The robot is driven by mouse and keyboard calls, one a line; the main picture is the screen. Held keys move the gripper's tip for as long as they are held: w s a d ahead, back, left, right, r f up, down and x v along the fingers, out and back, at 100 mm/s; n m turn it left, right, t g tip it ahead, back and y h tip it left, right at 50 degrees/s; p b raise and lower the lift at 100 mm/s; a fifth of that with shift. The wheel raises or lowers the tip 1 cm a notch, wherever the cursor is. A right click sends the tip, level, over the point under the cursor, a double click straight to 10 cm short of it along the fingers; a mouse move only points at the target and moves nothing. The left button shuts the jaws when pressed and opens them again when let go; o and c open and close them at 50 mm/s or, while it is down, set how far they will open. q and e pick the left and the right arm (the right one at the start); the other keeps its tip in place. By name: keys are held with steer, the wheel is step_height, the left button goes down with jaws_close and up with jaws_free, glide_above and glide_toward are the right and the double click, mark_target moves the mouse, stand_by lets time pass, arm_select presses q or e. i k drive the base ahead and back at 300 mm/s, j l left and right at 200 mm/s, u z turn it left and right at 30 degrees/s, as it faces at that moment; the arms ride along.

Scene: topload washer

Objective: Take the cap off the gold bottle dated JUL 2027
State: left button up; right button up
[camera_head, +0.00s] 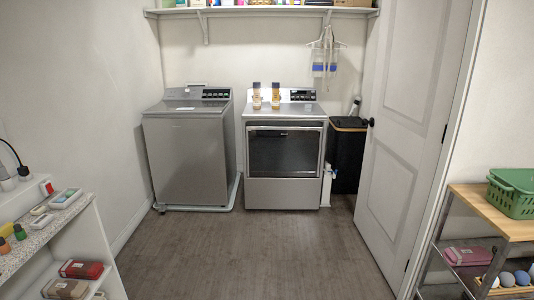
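Two small gold bottles stand upright side by side on top of the front-load machine, near its back. The left gold bottle (257,97) and the right gold bottle (276,97) each have a dark top. They are far off and too small for me to read any date, so I cannot tell which says JUL 2027. Neither of my grippers shows in the head view.
The front-load machine (285,192) stands right of the top-load washer (190,160). A dark bin (346,160) and an open white door (412,130) are at right. Shelves (505,226) and a counter (60,215) flank clear floor (250,255).

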mark_target(275, 92)
steer(key=i, duration=4.05)
